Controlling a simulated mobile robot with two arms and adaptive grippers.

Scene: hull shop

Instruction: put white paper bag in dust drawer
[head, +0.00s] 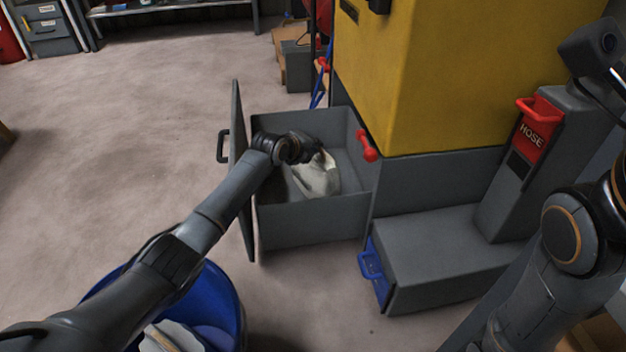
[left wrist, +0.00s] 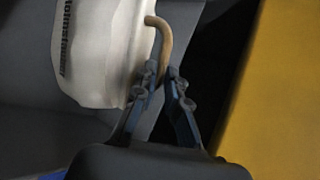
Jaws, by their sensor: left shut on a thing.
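The white paper bag (head: 318,176) is inside the open grey dust drawer (head: 318,220), held by my left gripper (head: 316,147). In the left wrist view the bag (left wrist: 100,50) shows dark lettering and a tan curved handle (left wrist: 162,35). The fingers of my left gripper (left wrist: 166,85) are closed on that handle at the bag's side. I cannot tell whether the bag rests on the drawer floor. My right arm shows at the right edge, but its gripper is not visible.
The drawer stands pulled out below a yellow cabinet (head: 440,70), with a red handle (head: 367,146) beside it. A grey housing with a blue handle (head: 371,258) is to the right. A blue bin (head: 233,290) stands in front. Open floor lies left.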

